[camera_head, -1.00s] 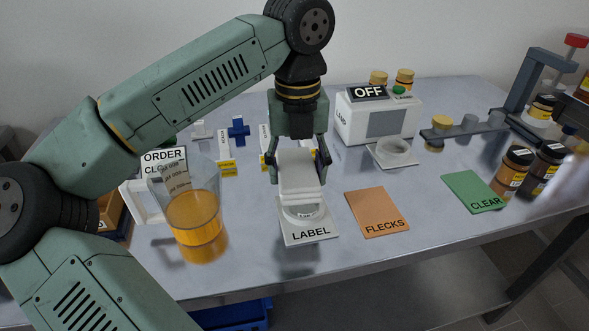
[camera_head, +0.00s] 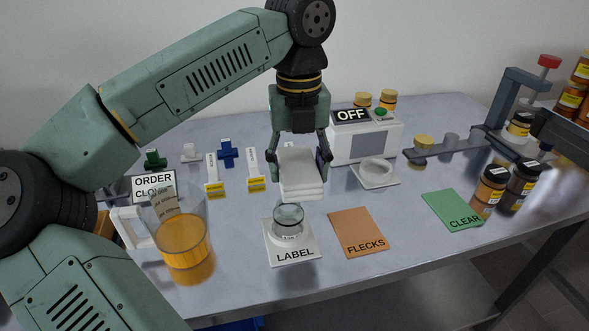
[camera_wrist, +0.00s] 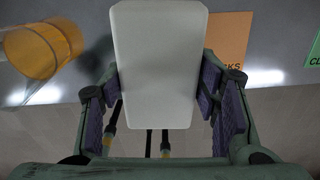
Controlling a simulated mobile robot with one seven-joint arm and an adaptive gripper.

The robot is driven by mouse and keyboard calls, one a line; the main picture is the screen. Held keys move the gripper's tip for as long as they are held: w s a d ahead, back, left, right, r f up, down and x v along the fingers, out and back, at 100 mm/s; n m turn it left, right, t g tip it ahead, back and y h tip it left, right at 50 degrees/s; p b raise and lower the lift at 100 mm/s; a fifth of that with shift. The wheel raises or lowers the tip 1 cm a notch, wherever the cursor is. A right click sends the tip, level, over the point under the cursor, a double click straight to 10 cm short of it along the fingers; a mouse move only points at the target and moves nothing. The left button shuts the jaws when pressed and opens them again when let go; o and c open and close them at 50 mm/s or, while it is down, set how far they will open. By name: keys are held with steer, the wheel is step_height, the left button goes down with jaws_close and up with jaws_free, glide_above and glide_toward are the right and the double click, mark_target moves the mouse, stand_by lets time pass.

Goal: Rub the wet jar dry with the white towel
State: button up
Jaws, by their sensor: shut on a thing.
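The white towel (camera_head: 301,172) is a folded, layered pad held between the fingers of my gripper (camera_head: 300,160). In the wrist view the towel (camera_wrist: 158,65) fills the middle, between the finger pads of my gripper (camera_wrist: 163,105). A small clear glass jar (camera_head: 288,220) stands upright on the white LABEL stand (camera_head: 293,254). The towel is above and slightly behind the jar in the head view, apparently apart from it. The jar is hidden in the wrist view. I cannot tell whether its surface is wet.
A beaker of amber liquid (camera_head: 184,245) stands left of the jar. The orange FLECKS mat (camera_head: 357,228) and green CLEAR mat (camera_head: 452,209) lie to the right. Dark lidded jars (camera_head: 490,190) stand at the right. A white lamp box (camera_head: 366,142) marked OFF is behind.

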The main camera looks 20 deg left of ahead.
steer(key=shift+r+p, duration=0.7)
steer(key=shift+r, duration=0.65)
